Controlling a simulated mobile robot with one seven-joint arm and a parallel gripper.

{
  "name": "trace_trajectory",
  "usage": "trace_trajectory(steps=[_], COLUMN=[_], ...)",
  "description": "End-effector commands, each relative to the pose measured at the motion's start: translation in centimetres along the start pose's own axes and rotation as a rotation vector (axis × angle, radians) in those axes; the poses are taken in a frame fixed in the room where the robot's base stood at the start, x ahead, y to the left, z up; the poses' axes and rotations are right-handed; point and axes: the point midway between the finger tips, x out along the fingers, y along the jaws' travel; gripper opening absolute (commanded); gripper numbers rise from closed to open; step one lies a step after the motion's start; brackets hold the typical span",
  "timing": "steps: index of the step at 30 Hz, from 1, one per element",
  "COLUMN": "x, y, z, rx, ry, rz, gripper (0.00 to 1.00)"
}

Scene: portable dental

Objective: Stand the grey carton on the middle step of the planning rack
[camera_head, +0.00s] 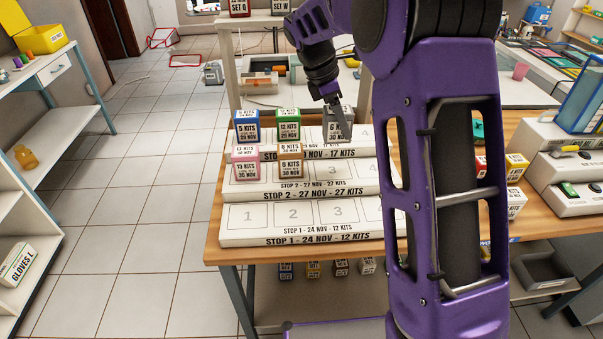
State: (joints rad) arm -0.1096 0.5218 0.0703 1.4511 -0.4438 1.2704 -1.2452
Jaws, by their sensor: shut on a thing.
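The grey carton (333,130), labelled 6 kits, is at the third place of the top step, right of the green carton. My gripper (339,108) reaches down from above and is shut on it, with a dark finger across its front. I cannot tell whether the carton rests on the step or is slightly raised. The three-step planning rack (298,238) stands on a wooden table. Its middle step (338,173) holds a pink carton (245,163) and an orange carton (290,160) in its left two places; place 3 is bare. My arm hides the rack's right end.
A blue carton (247,126) and a green carton (288,124) stand left of the grey one on the top step. The bottom step's visible places are bare.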

Motion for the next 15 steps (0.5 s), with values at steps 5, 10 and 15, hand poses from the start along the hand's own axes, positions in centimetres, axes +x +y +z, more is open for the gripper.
trace_trajectory(steps=[5, 10, 15], x=[1.7, 4.3, 5.8], y=[0.0, -0.1, 0.0], z=[-0.7, -1.8, -2.4], rx=[-0.001, 0.000, 0.000], ry=[0.000, 0.000, 0.000], rz=[-0.004, -0.004, -0.003], gripper=[0.00, 0.00, 0.00])
